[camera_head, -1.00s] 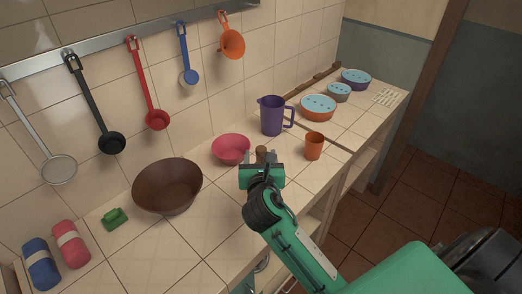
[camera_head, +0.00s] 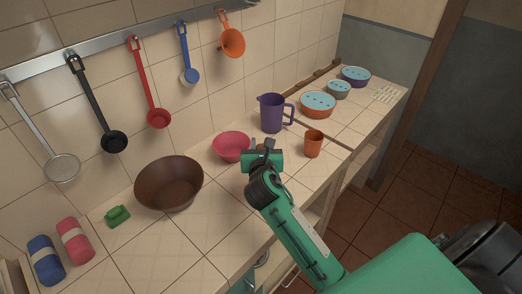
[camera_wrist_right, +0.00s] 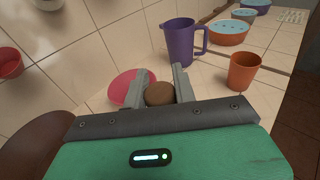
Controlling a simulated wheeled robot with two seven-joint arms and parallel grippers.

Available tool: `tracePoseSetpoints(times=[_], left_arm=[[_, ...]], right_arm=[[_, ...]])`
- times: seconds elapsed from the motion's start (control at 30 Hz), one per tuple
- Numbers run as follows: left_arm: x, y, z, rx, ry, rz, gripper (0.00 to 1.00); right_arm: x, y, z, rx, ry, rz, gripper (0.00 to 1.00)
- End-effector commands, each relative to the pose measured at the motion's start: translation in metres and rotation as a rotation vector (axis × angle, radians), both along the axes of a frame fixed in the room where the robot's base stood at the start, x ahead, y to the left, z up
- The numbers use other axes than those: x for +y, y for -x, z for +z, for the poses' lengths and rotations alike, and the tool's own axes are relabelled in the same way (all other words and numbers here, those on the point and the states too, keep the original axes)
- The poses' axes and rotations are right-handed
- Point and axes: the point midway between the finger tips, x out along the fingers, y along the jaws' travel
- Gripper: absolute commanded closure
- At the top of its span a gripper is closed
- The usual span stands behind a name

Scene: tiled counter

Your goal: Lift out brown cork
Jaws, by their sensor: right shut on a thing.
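The brown cork (camera_wrist_right: 159,94) shows as a round brown top between the two grey fingers in the right wrist view. My right gripper (camera_wrist_right: 159,88) is shut on it, one finger on each side. In the head view my right gripper (camera_head: 262,148) is over the counter between the pink bowl and the orange cup, and its green body mostly hides the cork. The cork's lower part is hidden, so I cannot tell how high it is above the counter. My left gripper is not in view.
Close by are a pink bowl (camera_head: 231,146), a purple jug (camera_head: 271,113) and an orange cup (camera_head: 313,144). A brown bowl (camera_head: 169,184) and a green item (camera_head: 117,215) are to the left. Utensils hang on the wall. The front counter (camera_head: 220,225) is clear.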

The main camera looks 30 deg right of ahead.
Motion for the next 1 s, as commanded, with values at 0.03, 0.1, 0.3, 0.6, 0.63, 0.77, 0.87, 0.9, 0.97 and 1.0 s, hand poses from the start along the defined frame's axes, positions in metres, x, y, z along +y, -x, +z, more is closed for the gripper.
tracePoseSetpoints(times=[0.03, 0.1, 0.3, 0.6, 0.63, 0.77, 0.87, 0.9, 0.97, 1.0], left_arm=[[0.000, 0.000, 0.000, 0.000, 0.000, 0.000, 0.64], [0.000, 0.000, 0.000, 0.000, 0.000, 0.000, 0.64], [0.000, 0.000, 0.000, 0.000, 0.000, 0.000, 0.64], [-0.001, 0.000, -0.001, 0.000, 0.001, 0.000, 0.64], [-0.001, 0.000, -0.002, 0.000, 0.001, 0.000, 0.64], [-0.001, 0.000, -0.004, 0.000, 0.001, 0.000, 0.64], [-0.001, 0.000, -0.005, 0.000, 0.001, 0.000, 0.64], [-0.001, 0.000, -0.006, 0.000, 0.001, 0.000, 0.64], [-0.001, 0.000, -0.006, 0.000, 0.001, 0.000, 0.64], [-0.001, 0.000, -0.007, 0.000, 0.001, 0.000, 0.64]], right_arm=[[0.000, 0.000, 0.000, 0.000, 0.000, 0.000, 0.94], [0.000, 0.000, 0.000, 0.000, 0.000, 0.000, 0.94], [0.000, 0.000, 0.002, -0.001, 0.000, 0.000, 0.94], [0.000, -0.001, 0.039, -0.008, 0.000, 0.001, 0.94], [0.000, -0.001, 0.046, -0.007, 0.001, 0.001, 0.94], [0.000, -0.001, 0.083, -0.011, 0.001, 0.000, 0.94], [0.000, -0.001, 0.111, -0.009, 0.001, 0.001, 0.94], [0.000, 0.000, 0.122, -0.009, 0.001, 0.001, 0.94], [0.000, -0.001, 0.136, -0.009, 0.001, 0.001, 0.94], [0.000, 0.000, 0.145, -0.008, 0.000, 0.000, 0.94]])
